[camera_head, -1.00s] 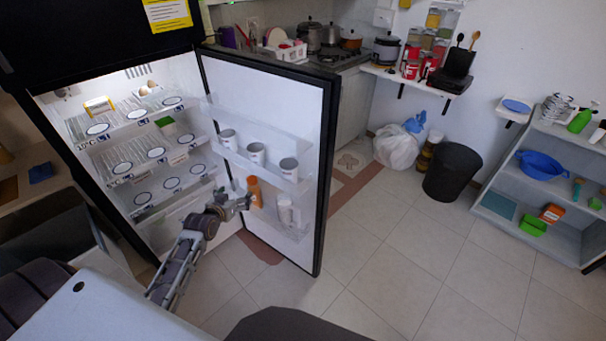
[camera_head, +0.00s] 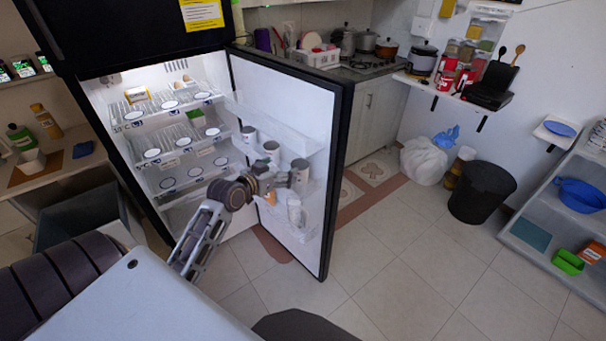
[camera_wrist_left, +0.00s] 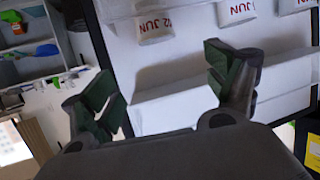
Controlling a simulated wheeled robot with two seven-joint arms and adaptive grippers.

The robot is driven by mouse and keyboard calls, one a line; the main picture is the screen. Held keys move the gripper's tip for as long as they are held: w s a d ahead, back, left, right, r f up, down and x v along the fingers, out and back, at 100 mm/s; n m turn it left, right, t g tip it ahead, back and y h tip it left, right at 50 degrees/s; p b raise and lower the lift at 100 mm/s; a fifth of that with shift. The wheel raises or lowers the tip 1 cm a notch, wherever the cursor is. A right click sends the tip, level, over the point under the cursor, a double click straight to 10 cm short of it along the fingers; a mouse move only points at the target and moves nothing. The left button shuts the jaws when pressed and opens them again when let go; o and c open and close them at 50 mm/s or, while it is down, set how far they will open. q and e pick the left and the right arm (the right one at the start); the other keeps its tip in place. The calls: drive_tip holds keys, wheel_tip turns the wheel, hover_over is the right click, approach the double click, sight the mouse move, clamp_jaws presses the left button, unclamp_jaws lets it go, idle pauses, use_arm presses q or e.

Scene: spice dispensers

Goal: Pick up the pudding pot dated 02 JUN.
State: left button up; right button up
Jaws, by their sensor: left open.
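Three white pudding pots stand in a row on a shelf of the open fridge door: a far pot (camera_head: 249,134), a middle pot (camera_head: 271,149) and a near pot (camera_head: 300,169). Their dates are too small to read in the head view. In the left wrist view, one pot (camera_wrist_left: 155,27) shows red text ending in "2 JUN", its first digit unclear. Another pot (camera_wrist_left: 237,11) shows "JUN" with an unclear number, and a third is cut by the top edge. My left gripper (camera_head: 276,180) is open and empty, just below the pots. My right gripper is not in view.
The fridge door (camera_head: 335,180) stands open to the right of my left arm. A white container (camera_head: 294,211) stands on the lower door shelf. A black bin (camera_head: 482,192) stands on open floor farther right.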

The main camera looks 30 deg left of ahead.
use_arm(q)
drive_tip(key=shift+s+a+f+m, duration=0.15)
drive_tip(key=shift+f+m, duration=0.15)
drive_tip(key=shift+f, duration=0.25)
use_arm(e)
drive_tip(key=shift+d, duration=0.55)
use_arm(q)
approach(299, 165)
drive_tip(key=shift+w, duration=1.5)
drive_tip(key=shift+w+f+p, duration=0.3)
drive_tip(key=shift+w+f, duration=0.45)
drive_tip(key=shift+w, duration=0.2)
drive_tip(key=shift+w+f, duration=0.15)
drive_tip(key=shift+w, duration=0.15)
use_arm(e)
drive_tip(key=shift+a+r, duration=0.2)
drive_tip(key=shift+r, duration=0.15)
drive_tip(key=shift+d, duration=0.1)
